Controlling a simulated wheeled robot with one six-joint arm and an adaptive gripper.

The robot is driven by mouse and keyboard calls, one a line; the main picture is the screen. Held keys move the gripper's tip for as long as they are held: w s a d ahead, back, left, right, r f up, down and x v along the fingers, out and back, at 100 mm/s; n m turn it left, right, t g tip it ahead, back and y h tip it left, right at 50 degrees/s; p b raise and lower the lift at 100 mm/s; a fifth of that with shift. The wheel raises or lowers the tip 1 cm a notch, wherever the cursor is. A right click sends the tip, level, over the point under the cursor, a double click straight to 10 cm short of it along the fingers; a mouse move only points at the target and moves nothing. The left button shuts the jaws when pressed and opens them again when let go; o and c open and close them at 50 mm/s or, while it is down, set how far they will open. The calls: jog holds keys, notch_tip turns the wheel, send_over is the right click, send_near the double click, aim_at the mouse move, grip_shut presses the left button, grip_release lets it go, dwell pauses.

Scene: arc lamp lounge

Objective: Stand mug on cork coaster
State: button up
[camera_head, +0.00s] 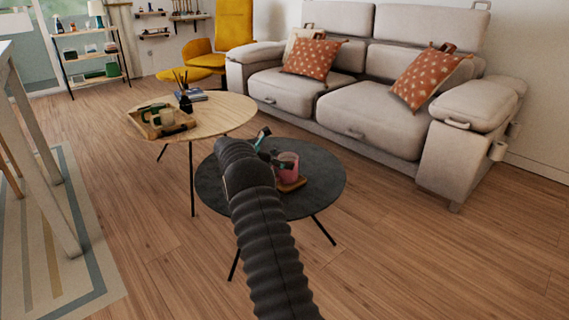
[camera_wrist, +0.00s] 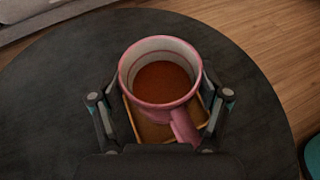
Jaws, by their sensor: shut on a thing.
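A pink mug (camera_head: 288,165) with brown liquid inside is at the dark round table (camera_head: 325,196). In the wrist view the mug (camera_wrist: 162,75) is upright between the two fingers of my gripper (camera_wrist: 160,108), its handle toward the bottom right. My gripper is shut on the mug. The square cork coaster (camera_head: 291,185) lies under the mug on the dark table; its edges (camera_wrist: 151,132) show below and beside the mug in the wrist view. Whether the mug's base touches the coaster is hidden. My arm covers part of the dark table in the head view.
A light wooden round table (camera_head: 222,112) stands behind to the left, with a wooden tray (camera_head: 143,125) of mugs and a dark vase with sticks on it. A grey sofa (camera_head: 365,128) is behind the dark table. Floor is open at the right.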

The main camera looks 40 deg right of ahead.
jog(key=shift+f, duration=0.15)
jog(key=shift+f, duration=0.1)
jog(key=o, duration=1.6)
jog(key=shift+f, duration=0.1)
jog(key=shift+a+r, duration=0.2)
jog(key=shift+r, duration=0.05)
jog(key=p+v, duration=0.1)
jog(key=v, duration=1)
jog(key=shift+a+r+p, duration=0.25)
jog(key=shift+a+p, duration=0.05)
jog(key=shift+p, duration=0.05)
